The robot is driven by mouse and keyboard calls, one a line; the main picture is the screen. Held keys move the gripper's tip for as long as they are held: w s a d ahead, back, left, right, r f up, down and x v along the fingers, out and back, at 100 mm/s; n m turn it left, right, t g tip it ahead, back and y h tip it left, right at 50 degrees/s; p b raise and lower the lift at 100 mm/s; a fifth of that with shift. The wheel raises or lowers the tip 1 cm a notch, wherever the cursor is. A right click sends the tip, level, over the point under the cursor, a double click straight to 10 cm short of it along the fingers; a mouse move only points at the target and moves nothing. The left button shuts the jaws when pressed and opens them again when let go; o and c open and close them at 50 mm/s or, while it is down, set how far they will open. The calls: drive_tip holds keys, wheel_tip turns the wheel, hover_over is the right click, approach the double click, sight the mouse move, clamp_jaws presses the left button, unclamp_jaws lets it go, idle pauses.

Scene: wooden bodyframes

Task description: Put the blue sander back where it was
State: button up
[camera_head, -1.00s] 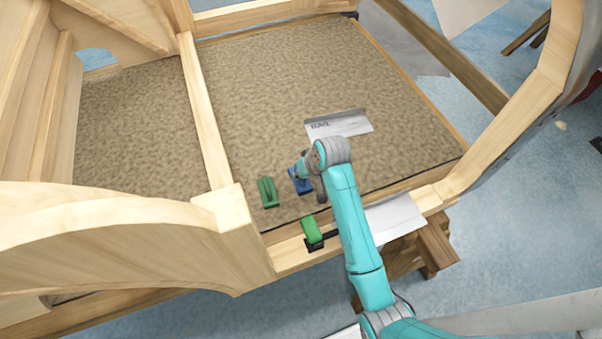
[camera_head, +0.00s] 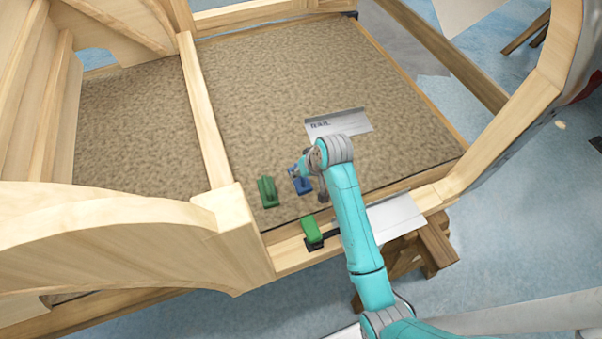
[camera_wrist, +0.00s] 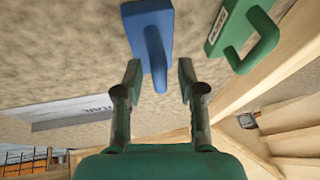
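The blue sander (camera_head: 302,185) lies on the brown speckled panel inside the wooden frame. In the wrist view the blue sander (camera_wrist: 147,30) shows its flat base and a raised handle that points toward my gripper. My gripper (camera_wrist: 159,75) is open, with its two fingers on either side of the handle's near end. I see a gap between each finger and the handle. In the head view my gripper (camera_head: 299,172) is just above the sander, partly hidden by my wrist.
A green sander (camera_head: 268,191) lies left of the blue one, also in the wrist view (camera_wrist: 240,32). Another green tool (camera_head: 310,229) sits on the front rail. A paper marked RAIL (camera_head: 339,123) lies behind on the panel. A wooden beam (camera_head: 207,120) runs left of the sanders.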

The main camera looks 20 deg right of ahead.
drive_tip(key=v, duration=1)
drive_tip(key=shift+r, duration=0.35)
drive_tip(key=shift+s, duration=0.15)
